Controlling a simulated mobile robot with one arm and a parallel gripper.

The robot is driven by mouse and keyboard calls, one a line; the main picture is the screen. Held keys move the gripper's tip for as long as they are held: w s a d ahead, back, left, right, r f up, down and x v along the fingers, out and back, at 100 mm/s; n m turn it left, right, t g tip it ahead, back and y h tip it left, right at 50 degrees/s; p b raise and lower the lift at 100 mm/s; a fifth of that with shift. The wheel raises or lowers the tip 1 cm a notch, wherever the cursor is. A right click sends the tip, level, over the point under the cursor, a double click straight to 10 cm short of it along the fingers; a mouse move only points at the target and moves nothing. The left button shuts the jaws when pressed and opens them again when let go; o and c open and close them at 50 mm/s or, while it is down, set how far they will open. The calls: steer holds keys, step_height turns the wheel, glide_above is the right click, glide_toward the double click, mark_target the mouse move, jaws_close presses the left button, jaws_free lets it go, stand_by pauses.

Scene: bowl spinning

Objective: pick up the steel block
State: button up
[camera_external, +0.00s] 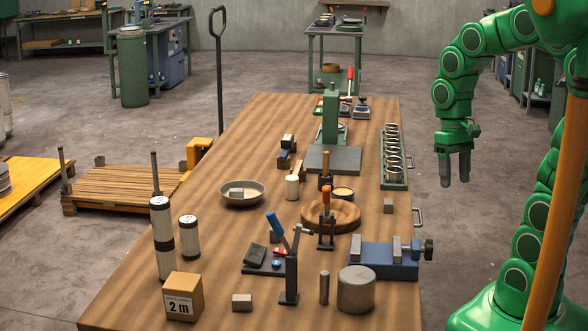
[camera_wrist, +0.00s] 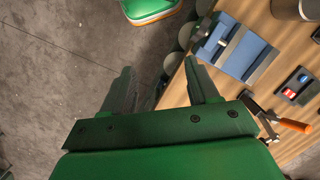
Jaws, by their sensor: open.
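Several small grey blocks could be the steel block, and I cannot tell which. One grey block (camera_external: 388,205) sits near the table's right edge. Another block (camera_external: 242,302) stands at the front of the table. A third block (camera_external: 237,192) is in the shallow metal bowl (camera_external: 257,201). My gripper (camera_external: 455,178) points down, open and empty, beyond the table's right edge, apart from all the blocks. Its two fingers also show spread in the wrist view (camera_wrist: 158,85). None of these blocks is clear in the wrist view.
The blue vise (camera_external: 383,262) at the table's right edge also shows in the wrist view (camera_wrist: 235,50). A thick metal cylinder (camera_external: 356,290) is beside it. A wooden ring-shaped dish (camera_external: 345,222) and a toggle clamp (camera_external: 290,265) stand mid-table.

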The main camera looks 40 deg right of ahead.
steer(key=w+d+m, duration=0.1)
steer(key=w+m, duration=0.1)
steer(key=w, duration=0.9)
steer(key=m+y, duration=0.3)
steer(key=m, duration=0.2)
glide_toward(389, 200)
steer(key=a+f, duration=0.1)
steer(key=f, duration=0.1)
steer(key=shift+a+f+g, duration=0.2)
steer(key=shift+a+f, duration=0.05)
steer(key=shift+f, duration=0.2)
steer(key=shift+a+f+g, duration=0.2)
steer(key=shift+a+f, duration=0.05)
steer(key=shift+f, duration=0.2)
steer(key=shift+s+d+x, duration=0.1)
steer(key=shift+x, duration=1.25)
steer(key=shift+s+d+x, duration=0.15)
steer(key=shift+x, duration=1.2)
steer(key=shift+c, duration=0.4)
jaws_close()
